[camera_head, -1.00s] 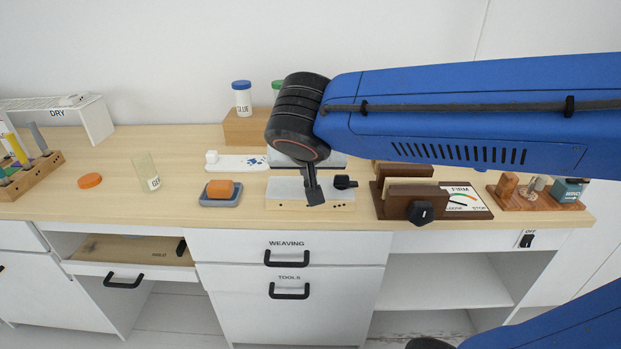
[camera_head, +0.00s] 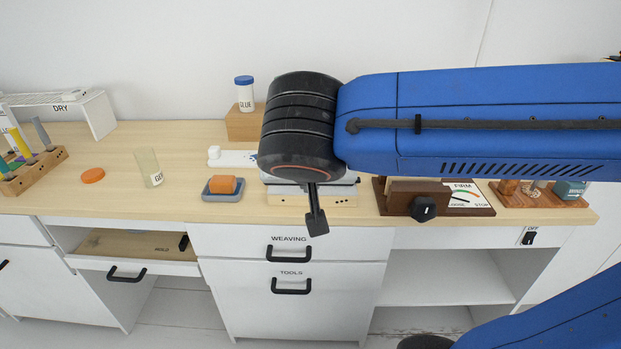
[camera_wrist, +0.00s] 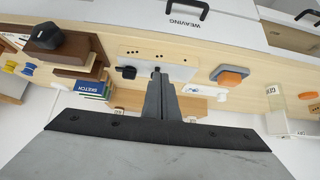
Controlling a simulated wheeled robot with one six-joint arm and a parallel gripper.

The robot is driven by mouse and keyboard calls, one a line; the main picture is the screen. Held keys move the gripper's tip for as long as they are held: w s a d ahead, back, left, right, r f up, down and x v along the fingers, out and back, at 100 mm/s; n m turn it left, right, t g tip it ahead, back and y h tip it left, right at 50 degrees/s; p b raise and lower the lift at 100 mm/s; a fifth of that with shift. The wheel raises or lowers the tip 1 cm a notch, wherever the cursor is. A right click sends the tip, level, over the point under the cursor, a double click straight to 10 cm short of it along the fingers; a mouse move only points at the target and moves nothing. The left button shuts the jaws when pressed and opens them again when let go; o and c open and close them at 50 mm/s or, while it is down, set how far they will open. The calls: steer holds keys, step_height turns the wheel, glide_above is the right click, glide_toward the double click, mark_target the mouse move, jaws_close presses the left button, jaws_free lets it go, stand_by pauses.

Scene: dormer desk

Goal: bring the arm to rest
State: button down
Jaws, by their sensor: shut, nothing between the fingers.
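My gripper (camera_head: 317,222) hangs from the blue arm in front of the desk's front edge in the head view, above the WEAVING drawer (camera_head: 289,239). In the wrist view my gripper (camera_wrist: 157,72) shows its fingers together, with nothing between them. It touches nothing that I can see. My wrist hides part of the pale board (camera_head: 285,199) behind it, which shows more fully in the wrist view (camera_wrist: 175,70).
An orange block on a blue-grey dish (camera_head: 222,195), a glass jar (camera_head: 148,167) and an orange disc (camera_head: 93,175) are left of my gripper. A drawer (camera_head: 135,246) at the left stands open.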

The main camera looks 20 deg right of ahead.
steer(key=s+d+f+n+g+y, duration=0.1)
steer(key=s+d+f, duration=0.2)
steer(key=d+f, duration=0.3)
steer(key=s+d+f+n+g+y, duration=0.1)
steer(key=s+d+f+n+g, duration=0.1)
steer(key=s+d+f, duration=0.2)
steer(key=shift+s+d+f+n+y, duration=0.15)
steer(key=shift+d+f+n+y, duration=0.15)
steer(key=shift+d+f, duration=1.65)
steer(key=shift+d+r, duration=0.45)
steer(key=shift+r, duration=0.05)
